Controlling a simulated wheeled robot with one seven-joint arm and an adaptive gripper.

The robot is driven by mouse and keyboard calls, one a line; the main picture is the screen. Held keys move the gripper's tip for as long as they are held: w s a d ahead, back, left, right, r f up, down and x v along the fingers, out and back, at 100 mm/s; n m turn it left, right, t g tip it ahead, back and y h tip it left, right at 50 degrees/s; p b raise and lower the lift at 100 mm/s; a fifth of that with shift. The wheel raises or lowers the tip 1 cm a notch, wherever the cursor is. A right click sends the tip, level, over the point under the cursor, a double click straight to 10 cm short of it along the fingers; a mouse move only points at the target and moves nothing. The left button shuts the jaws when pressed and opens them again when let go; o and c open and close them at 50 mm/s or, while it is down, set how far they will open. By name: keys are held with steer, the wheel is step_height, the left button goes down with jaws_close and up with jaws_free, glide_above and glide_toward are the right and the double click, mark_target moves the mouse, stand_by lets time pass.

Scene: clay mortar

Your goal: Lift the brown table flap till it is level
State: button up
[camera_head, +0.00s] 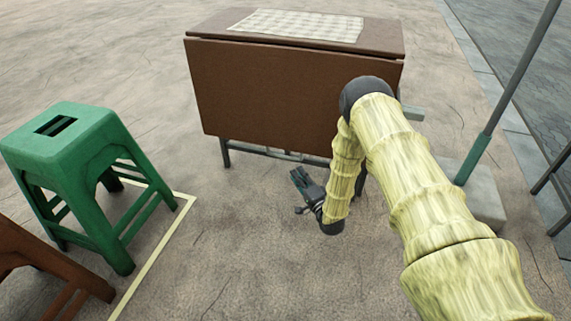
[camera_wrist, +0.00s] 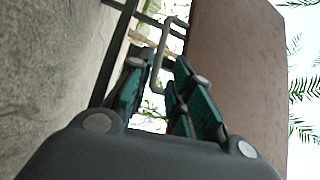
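The brown table flap (camera_head: 290,95) hangs down, close to upright, from the front edge of the brown table top (camera_head: 220,22). In the wrist view the flap (camera_wrist: 232,65) is a broad brown panel on the right. My gripper (camera_head: 298,176) is low, just below the flap's lower edge in the head view, with its fingers pointing up and left. In the wrist view my gripper (camera_wrist: 160,72) is open, with its green-padded fingers apart. A pale grey bent bar (camera_wrist: 161,48) shows beyond and between the fingertips. I cannot tell whether anything touches the flap.
A checked cloth (camera_head: 298,25) lies on the table top. Dark table legs (camera_head: 225,152) stand below the flap. A green stool (camera_head: 85,150) and a brown stool (camera_head: 35,260) are at left, near a pale floor line. A pole (camera_head: 508,85) on a grey block (camera_head: 480,190) stands right.

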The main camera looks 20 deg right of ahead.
mark_target(286, 157)
steer(key=b+x, duration=0.5)
steer(key=x, duration=0.5)
steer(key=shift+w+a+r, duration=0.1)
steer(key=shift+w, duration=0.3)
steer(key=shift+c, duration=0.3)
jaws_close()
